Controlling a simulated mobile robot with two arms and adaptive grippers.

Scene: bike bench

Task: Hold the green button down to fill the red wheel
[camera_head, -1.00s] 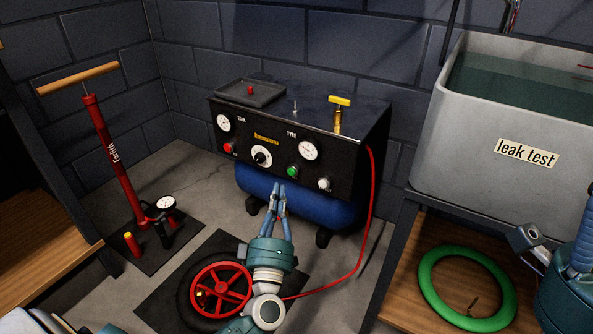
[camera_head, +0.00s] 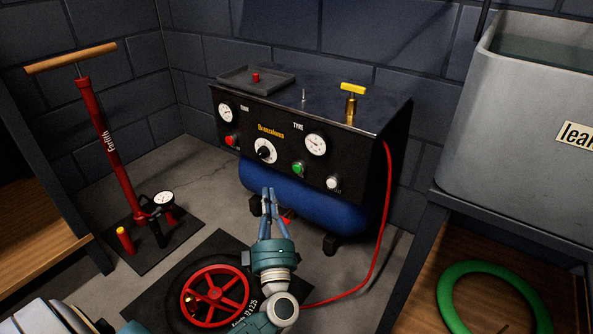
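The green button (camera_head: 298,168) is on the front panel of the black and blue compressor (camera_head: 375,120), below the tyre gauge (camera_head: 315,144). The red wheel (camera_head: 216,295) with its dark tyre lies flat on a mat in front of the compressor. A red hose (camera_head: 383,240) runs from the compressor's right side down toward the wheel. My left gripper (camera_head: 269,192) points up at the compressor, below and left of the green button and apart from it. Its fingers look close together; whether they are fully shut is unclear. My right gripper is out of view.
A red floor pump (camera_head: 112,150) with a wooden handle stands at the left. A red button (camera_head: 229,140), a black dial (camera_head: 264,151) and a white knob (camera_head: 332,183) share the panel. A green tyre (camera_head: 449,290) lies on the right shelf below the grey tank (camera_head: 515,120).

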